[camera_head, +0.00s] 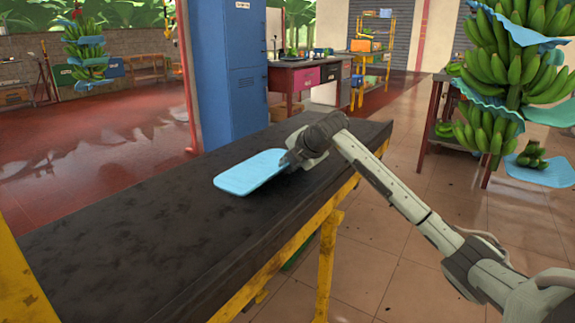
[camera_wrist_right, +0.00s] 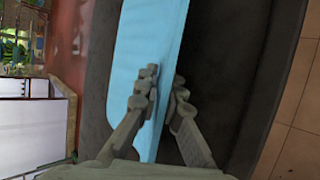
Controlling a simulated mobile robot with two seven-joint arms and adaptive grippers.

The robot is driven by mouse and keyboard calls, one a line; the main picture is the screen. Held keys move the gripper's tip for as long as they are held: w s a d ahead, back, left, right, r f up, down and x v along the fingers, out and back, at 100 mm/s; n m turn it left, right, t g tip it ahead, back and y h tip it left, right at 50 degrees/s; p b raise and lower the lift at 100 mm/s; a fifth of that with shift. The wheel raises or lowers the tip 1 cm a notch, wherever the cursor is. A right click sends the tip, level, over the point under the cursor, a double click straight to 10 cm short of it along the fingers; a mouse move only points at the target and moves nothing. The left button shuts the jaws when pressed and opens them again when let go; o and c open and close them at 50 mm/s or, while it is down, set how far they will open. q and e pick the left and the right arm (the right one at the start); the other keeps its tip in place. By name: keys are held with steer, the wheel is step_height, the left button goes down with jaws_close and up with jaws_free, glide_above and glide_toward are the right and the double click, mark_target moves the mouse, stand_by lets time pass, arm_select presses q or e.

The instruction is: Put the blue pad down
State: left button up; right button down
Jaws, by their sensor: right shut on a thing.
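The blue pad (camera_head: 249,173) is a flat, light blue sheet with rounded corners, over the black top of the long bench (camera_head: 150,229) in the head view. My right gripper (camera_head: 288,163) is shut on the pad's right edge. In the right wrist view the gripper (camera_wrist_right: 165,88) has its fingers on both sides of the pad's edge, and the pad (camera_wrist_right: 147,38) stretches away from it. The pad looks close to the bench top; I cannot tell whether it touches. My left gripper is not in view.
The bench has yellow legs (camera_head: 327,262) and free room on its near left. A blue locker (camera_head: 233,70) stands behind it. Hanging green bananas (camera_head: 492,137) with blue pads between them are at the right.

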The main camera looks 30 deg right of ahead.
steer(key=c, duration=1.7)
jaws_free()
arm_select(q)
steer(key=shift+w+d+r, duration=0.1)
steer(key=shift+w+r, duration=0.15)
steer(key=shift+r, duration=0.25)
arm_select(e)
steer(key=shift+s+r, duration=0.15)
steer(key=shift+r, duration=0.05)
steer(key=v, duration=0.3)
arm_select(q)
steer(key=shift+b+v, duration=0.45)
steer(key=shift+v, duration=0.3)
arm_select(e)
steer(key=shift+v, duration=4.3)
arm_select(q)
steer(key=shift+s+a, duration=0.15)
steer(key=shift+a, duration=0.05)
